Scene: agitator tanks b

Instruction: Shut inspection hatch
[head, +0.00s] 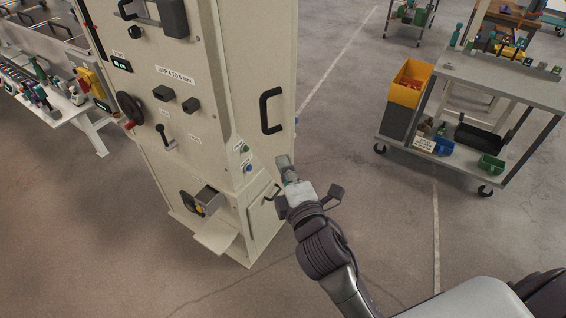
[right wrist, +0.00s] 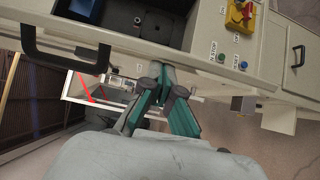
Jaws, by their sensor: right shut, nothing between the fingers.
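A tall cream cabinet (head: 190,75) stands at the centre left of the head view. Its right side carries a large black handle (head: 271,110) and a smaller handle lower down. I cannot tell for sure which panel is the inspection hatch. My right gripper (head: 284,162) is at the cabinet's right side, below the large handle. In the right wrist view its teal fingers (right wrist: 162,74) are together, with nothing between them, close to a cream edge. A dark opening (right wrist: 120,22) lies above the fingers; a black handle (right wrist: 65,48) is at left. My left gripper is not in view.
Green and blue push buttons (head: 246,158) are near my right gripper. A small shelf (head: 216,236) juts from the cabinet's lower front. A grey cart (head: 490,80) with a yellow bin (head: 412,80) stands at right. The floor between is clear.

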